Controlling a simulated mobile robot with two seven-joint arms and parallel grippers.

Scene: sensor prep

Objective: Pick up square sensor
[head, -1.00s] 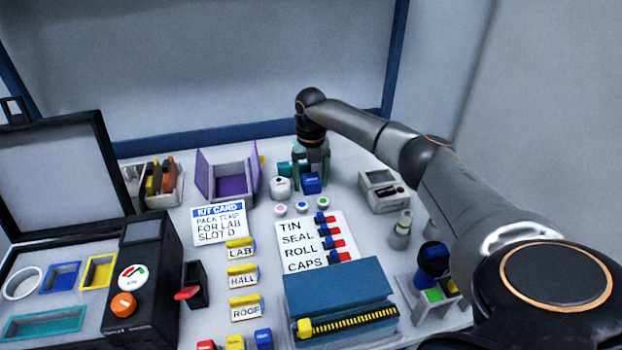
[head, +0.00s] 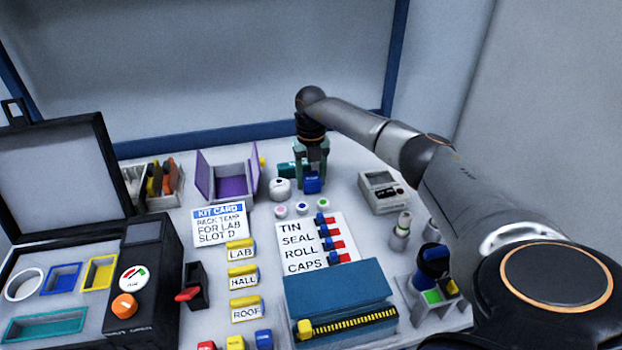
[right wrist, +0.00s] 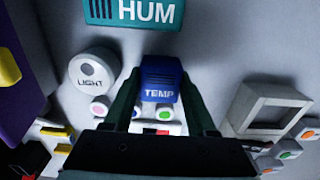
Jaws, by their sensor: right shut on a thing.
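The square sensor is a small blue block labelled TEMP (right wrist: 160,80). It also shows in the head view (head: 313,185), near the back of the table. My right gripper (head: 312,170) points down over it from behind. In the right wrist view its two dark green fingers stand on either side of the blue sensor, shut on it. The sensor looks upright and at about table level; I cannot tell whether it touches the table. My left gripper is not in view.
A round white LIGHT sensor (right wrist: 95,70) and a teal HUM sensor (right wrist: 130,12) sit close by.

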